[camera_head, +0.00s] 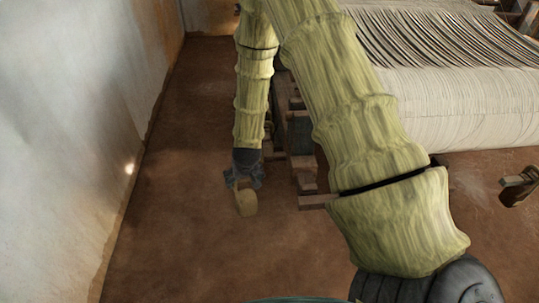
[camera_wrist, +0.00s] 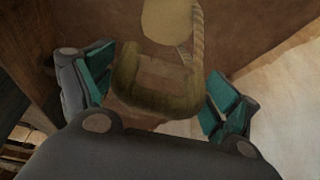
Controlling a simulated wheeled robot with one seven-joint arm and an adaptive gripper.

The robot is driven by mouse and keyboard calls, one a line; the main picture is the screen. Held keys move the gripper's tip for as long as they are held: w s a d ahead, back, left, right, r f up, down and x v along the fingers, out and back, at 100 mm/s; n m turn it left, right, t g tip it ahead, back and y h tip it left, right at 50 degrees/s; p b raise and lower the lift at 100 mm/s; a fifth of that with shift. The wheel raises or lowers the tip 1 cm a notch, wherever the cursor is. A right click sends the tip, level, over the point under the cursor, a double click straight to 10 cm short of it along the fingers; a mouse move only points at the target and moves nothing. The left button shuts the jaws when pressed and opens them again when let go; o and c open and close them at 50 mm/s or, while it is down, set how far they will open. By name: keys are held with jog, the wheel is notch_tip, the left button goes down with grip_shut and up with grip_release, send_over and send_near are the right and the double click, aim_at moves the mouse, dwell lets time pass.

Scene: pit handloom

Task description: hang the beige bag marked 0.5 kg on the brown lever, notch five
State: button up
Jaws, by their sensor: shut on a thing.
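My gripper (camera_head: 243,175) points down at the end of my arm, left of the loom frame. It is shut on the beige bag (camera_head: 246,203), which hangs below it clear of the loom. In the wrist view, an olive-brown U-shaped loop (camera_wrist: 150,95) sits between the teal finger pads. The bag's pale round part (camera_wrist: 170,20) and a twisted cord (camera_wrist: 198,38) show beyond it. The weight mark cannot be read. Brown wooden bars (camera_head: 316,201) stick out from the loom to the right of the bag. I cannot tell which is the brown lever, and no notches can be made out.
The loom's cream cloth roll (camera_head: 470,108) and warp threads (camera_head: 440,35) fill the upper right. A pale wall (camera_head: 75,130) runs along the left. Brown floor (camera_head: 190,240) lies open between them. Another wooden piece (camera_head: 518,187) stands at the right edge.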

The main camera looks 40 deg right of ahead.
jog(key=d+r+m+h+p, duration=0.1)
jog(key=d+m+p, duration=0.15)
jog(key=d, duration=0.95)
jog(key=w+a+r+p, duration=0.1)
jog(key=w+a, duration=0.5)
jog(key=a, duration=0.2)
jog(key=shift+a+r, duration=0.15)
jog(key=shift+a, duration=0.05)
